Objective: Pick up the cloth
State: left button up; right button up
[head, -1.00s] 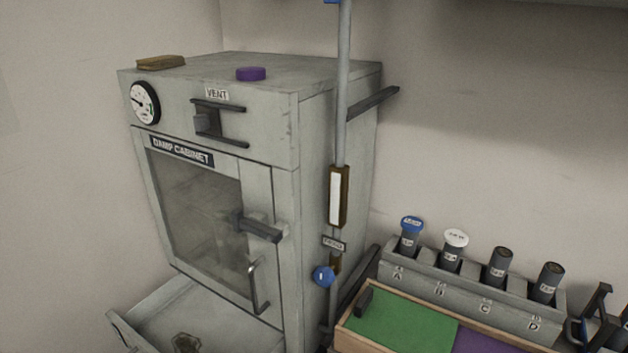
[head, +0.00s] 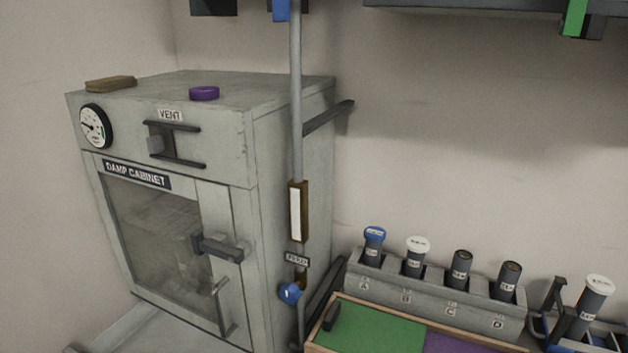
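I cannot make out anything that is surely a cloth. A flat tan-brown block (head: 111,84) lies on the top left of the damp cabinet (head: 290,110); whether it is a folded cloth I cannot tell. Neither of my grippers shows in the head view.
The cabinet's glass door (head: 150,235) is shut. An open drawer (head: 115,335) juts out below, mostly cut off. A vertical pipe (head: 296,110) runs beside the cabinet.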

aim_at(104, 85)
jog(key=u, duration=1.45)
